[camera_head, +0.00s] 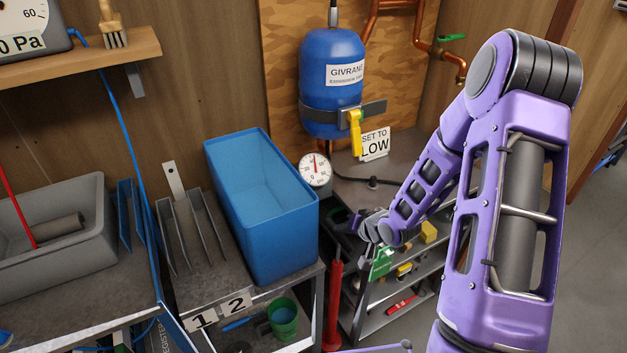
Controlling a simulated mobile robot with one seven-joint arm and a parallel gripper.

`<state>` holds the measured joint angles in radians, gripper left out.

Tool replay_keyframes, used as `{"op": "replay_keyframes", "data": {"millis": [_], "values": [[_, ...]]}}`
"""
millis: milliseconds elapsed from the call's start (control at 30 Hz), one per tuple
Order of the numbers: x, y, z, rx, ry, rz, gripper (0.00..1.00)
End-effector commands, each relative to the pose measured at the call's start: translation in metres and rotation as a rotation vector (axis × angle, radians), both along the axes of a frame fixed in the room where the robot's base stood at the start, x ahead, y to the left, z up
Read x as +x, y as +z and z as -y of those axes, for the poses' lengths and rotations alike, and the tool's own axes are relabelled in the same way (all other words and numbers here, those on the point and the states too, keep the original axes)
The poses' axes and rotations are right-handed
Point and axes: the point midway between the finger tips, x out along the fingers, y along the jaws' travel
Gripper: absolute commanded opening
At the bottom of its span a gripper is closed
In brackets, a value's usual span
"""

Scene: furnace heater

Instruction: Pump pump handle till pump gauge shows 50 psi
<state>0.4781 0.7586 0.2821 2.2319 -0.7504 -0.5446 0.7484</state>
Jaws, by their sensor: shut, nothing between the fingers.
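The round white gauge (314,170) stands beside the blue bin, its red needle pointing nearly straight up; its numbers are too small to read surely. A red upright tube (333,306), which looks like the pump body, stands in front of the shelf unit. I cannot make out the pump handle clearly; it may be among the dark parts by my gripper. My gripper (347,222) is at the end of my purple arm, just below and right of the gauge and above the red tube. It looks shut and empty. Whether it touches anything is unclear.
An empty blue bin (262,205) stands left of the gauge. A blue tank (332,80) with a yellow valve lever (355,132) and a "SET TO LOW" sign (375,143) is behind. A metal shelf (385,312) holds small items. A grey sink (60,225) is left. Open floor lies right.

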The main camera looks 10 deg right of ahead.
Motion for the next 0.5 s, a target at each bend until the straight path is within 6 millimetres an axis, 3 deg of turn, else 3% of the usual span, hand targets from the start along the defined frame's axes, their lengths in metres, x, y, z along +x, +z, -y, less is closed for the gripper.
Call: {"op": "replay_keyframes", "data": {"millis": [500], "values": [[-0.0014,-0.0082,-0.0006,0.001,0.001,-0.005,0.0]]}}
